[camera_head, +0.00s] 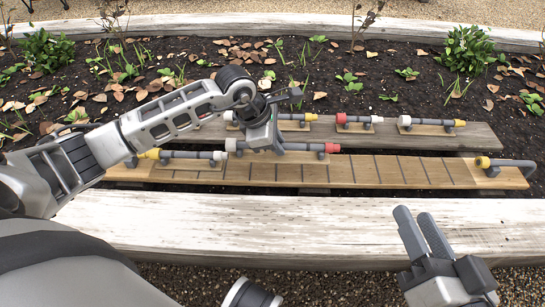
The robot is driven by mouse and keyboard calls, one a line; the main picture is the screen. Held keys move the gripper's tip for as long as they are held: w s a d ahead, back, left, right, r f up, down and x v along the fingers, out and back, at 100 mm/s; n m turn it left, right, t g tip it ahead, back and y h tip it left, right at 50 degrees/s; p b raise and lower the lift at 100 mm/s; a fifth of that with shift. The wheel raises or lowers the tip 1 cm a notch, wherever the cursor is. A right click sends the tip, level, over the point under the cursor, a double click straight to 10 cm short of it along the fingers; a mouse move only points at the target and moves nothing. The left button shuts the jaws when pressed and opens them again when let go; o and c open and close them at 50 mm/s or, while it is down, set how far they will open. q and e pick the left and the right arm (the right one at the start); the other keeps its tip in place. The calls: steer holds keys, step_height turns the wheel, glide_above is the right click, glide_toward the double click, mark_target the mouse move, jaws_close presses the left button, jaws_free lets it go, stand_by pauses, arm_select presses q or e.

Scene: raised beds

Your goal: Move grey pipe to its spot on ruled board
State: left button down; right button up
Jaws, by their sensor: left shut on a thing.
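The ruled board (405,170) is a long light wooden strip with dark cross lines. My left gripper (277,142) reaches in from the left and is shut on a grey pipe (300,147) with a pale pink-white left end and a red right end. The pipe lies level over the left-middle part of the board; whether it touches the board I cannot tell. The gripper hides part of it. My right gripper (423,228) is empty, in front of the board at the lower right; its fingers look close together, and I cannot tell if they are open.
Another grey pipe with a yellow end (152,154) is on the board's left part, and a bent grey one (512,163) is at its right end. Behind, several short pipes rest on a weathered plank (470,134). A thick whitish timber edge (330,225) runs in front.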

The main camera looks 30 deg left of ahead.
mark_target(272, 154)
arm_select(q)
steer(key=shift+a+f, duration=0.25)
steer(key=shift+a+f+b, duration=0.2)
steer(key=shift+f+b, duration=0.2)
steer(key=shift+f, duration=0.25)
steer(key=shift+a+f+b, duration=0.15)
steer(key=shift+f+b, duration=0.25)
steer(key=shift+f, duration=0.9)
steer(key=c, duration=1.4)
jaws_free()
arm_select(e)
steer(key=r+t, duration=0.1)
steer(key=w+r+n+t, duration=0.1)
steer(key=shift+w+d+r+y, duration=0.2)
steer(key=shift+r+y, duration=0.15)
steer(key=shift+y, duration=0.05)
arm_select(q)
steer(key=shift+r, duration=0.1)
